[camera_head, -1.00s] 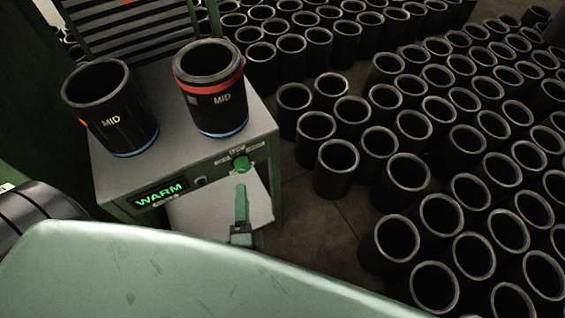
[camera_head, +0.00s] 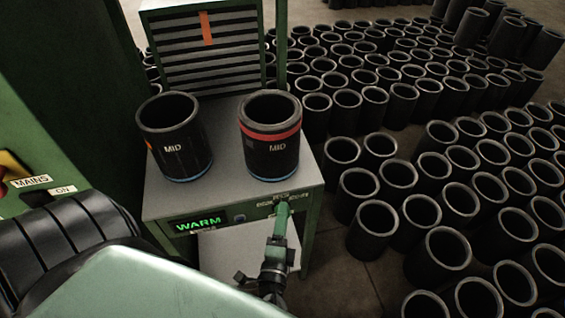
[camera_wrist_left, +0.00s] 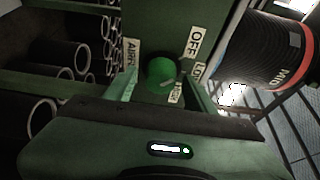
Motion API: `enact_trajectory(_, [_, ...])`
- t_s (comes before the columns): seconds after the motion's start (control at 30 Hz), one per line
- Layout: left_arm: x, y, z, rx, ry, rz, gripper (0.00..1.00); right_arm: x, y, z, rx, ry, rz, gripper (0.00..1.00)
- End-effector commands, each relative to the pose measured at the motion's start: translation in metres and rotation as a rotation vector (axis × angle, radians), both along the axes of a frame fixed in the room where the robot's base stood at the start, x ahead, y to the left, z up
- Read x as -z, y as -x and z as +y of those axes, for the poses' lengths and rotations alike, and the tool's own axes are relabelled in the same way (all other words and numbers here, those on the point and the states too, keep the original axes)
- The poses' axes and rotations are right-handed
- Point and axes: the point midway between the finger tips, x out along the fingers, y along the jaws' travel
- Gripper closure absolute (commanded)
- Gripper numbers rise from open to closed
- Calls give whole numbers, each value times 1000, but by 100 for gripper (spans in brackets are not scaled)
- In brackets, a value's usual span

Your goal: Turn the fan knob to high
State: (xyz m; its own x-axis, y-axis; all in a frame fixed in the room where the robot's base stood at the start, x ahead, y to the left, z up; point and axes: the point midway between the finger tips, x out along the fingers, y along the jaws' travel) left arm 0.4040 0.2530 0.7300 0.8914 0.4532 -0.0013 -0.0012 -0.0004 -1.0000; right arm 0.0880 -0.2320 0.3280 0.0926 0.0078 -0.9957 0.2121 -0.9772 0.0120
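The green fan knob (camera_wrist_left: 161,72) sits on a green panel in the left wrist view, with labels AIRFL..., OFF, LO... and a partly covered one around it. A pale mark shows on its lower right edge; I cannot tell which setting it points to. My left gripper (camera_wrist_left: 165,90) is open, with one finger on each side of the knob; contact cannot be told. In the head view the left gripper (camera_head: 282,214) is in front of the panel and hides most of the knob. My right gripper is not in view.
Two black MID sleeves (camera_head: 174,140) (camera_head: 271,140) stand on the grey bench top (camera_head: 222,190). A lit WARM display (camera_head: 198,222) is on the bench front. A louvred unit (camera_head: 205,50) stands behind. Many black sleeves crowd the floor at right. A MAINS panel (camera_head: 25,180) is at left.

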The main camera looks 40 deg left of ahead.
Motion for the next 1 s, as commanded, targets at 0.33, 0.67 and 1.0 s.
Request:
enact_trajectory(0.33, [0,0,0,0,-2,3,100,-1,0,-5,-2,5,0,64])
enact_trajectory(0.67, [-4,0,0,-2,-76,91,100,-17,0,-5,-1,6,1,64])
enact_trajectory(1.0, [-9,0,0,-2,-265,314,100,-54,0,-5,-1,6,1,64])
